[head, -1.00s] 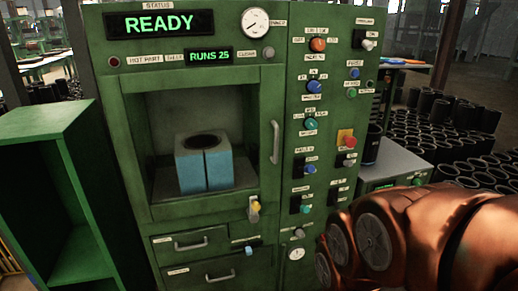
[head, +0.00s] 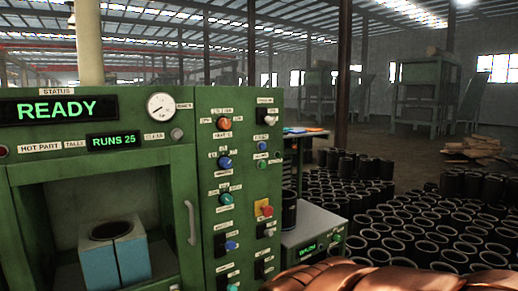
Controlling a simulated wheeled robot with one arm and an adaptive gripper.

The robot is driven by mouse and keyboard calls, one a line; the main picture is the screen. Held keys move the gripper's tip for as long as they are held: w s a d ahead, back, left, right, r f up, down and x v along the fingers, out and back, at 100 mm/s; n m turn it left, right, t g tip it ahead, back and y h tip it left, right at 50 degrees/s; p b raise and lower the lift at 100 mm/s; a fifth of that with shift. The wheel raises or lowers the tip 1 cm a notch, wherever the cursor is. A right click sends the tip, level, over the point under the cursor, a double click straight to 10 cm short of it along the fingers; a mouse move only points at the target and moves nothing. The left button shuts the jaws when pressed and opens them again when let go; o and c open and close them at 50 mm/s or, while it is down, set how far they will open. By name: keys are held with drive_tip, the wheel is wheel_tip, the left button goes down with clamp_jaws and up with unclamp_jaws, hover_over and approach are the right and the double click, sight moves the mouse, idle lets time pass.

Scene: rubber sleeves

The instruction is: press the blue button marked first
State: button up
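The blue button (head: 262,146) is a small round button on the right-hand column of the green machine's panel (head: 210,106). A small label sits just above it, too small to read in this view; about a second ago it read FIRST. A green button (head: 262,164) sits directly below it. Nothing covers the blue button. My gripper is not in view; only orange links of my arm show at the bottom right, below the panel and apart from the button.
Other knobs crowd the panel, including a blue knob (head: 225,163) to the left and a red button on a yellow plate (head: 267,210) below. A grey box (head: 312,228) stands right of the machine. Several black sleeves (head: 400,215) cover the floor at right.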

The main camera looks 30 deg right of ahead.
clamp_jaws()
idle(0.3)
idle(1.3)
